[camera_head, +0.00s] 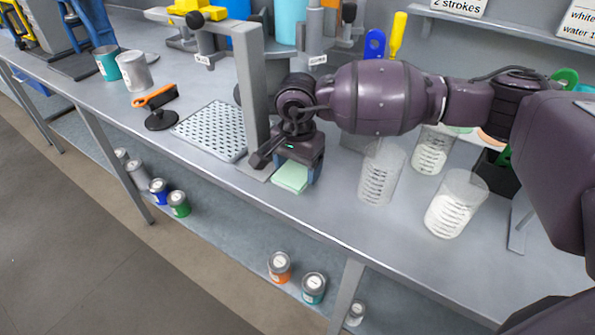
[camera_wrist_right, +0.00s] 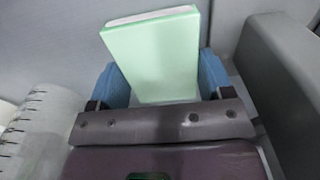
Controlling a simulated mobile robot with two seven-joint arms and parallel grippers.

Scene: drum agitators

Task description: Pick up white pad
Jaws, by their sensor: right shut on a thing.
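A pale green pad (camera_head: 290,177) with a whitish edge is at my right gripper (camera_head: 298,172), beside the foot of a grey upright frame. In the right wrist view the same pad (camera_wrist_right: 155,55) stands between the two blue fingers of the right gripper (camera_wrist_right: 165,80), which is shut on its sides. I cannot tell whether the pad touches the bench or hangs just above it. I see no plainly white pad. My left gripper is not in view.
The grey frame (camera_head: 255,95) stands close left of the gripper, with a perforated plate (camera_head: 214,130) beyond it. Clear graduated beakers (camera_head: 381,175) (camera_head: 456,204) stand to the right. The bench's front strip is mostly clear.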

